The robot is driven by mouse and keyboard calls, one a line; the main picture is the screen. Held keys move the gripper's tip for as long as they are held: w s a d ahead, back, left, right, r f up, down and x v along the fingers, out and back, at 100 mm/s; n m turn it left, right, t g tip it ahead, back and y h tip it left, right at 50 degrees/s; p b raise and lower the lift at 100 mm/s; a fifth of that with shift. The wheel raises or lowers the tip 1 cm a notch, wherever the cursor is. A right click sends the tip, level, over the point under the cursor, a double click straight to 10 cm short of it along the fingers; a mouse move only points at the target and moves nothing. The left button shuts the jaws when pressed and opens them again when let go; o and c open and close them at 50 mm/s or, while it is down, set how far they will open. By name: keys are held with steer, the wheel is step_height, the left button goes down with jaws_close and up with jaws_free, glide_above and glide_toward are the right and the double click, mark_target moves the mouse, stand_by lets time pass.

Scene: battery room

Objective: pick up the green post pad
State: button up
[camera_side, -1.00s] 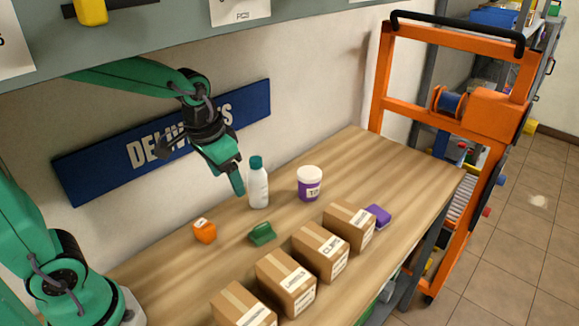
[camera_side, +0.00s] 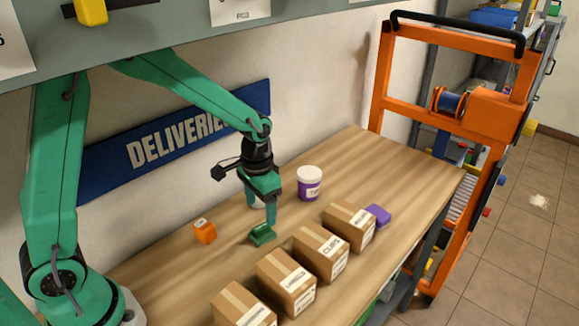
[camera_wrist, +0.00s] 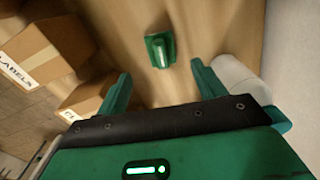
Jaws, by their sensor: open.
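The green post pad (camera_side: 261,236) lies on the wooden table, between the orange block and the row of cardboard boxes. It also shows in the wrist view (camera_wrist: 160,50), ahead of the fingers and roughly midway between them. My gripper (camera_side: 262,208) is open and points down, just above and behind the pad in the side view. In the wrist view its two green fingers (camera_wrist: 160,82) stand wide apart with nothing between them. The white bottle (camera_wrist: 238,78) is close beside the right finger in the wrist view. In the side view the gripper mostly hides the bottle.
Several cardboard boxes (camera_side: 286,281) stand in a row along the front of the table (camera_side: 405,160). An orange block (camera_side: 204,231) lies left of the pad. A purple-and-white tub (camera_side: 309,183) and a purple item (camera_side: 377,216) stand to the right. The table's far right is clear.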

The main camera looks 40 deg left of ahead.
mark_target(262, 226)
steer(key=shift+f, duration=1.25)
steer(key=shift+f, duration=0.1)
steer(key=shift+a+f, duration=0.1)
steer(key=shift+f, duration=2.4)
steer(key=c, duration=1.1)
steer(key=shift+o, duration=0.2)
steer(key=shift+r, duration=0.15)
steer(key=shift+r, duration=4.9)
